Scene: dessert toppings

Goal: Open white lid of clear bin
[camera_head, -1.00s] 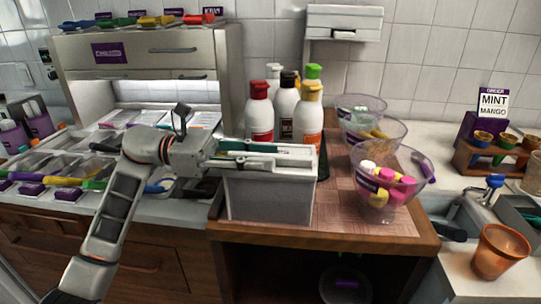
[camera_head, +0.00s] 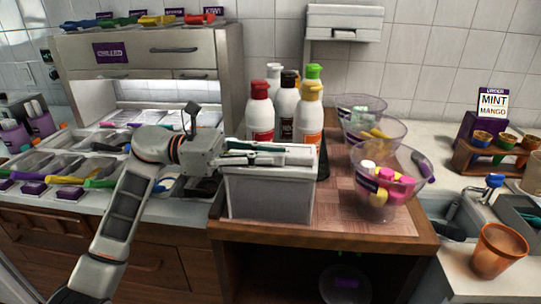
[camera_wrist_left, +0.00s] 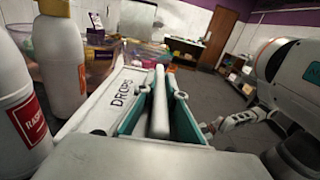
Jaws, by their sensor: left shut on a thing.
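The clear bin (camera_head: 268,195) stands on the wooden counter, left of the glass bowls. Its white lid (camera_head: 296,158) lies across the top and looks closed. In the left wrist view the lid (camera_wrist_left: 118,97) carries the word DROPS. My left gripper (camera_head: 272,152) reaches in from the left, low over the lid.
Sauce bottles (camera_head: 286,105) stand close behind the bin. Glass bowls (camera_head: 405,165) with toppings stand to its right. A topping station (camera_head: 60,165) with compartments is at the left. An orange cup (camera_head: 499,250) stands at the far right. Bare counter lies in front of the bowls.

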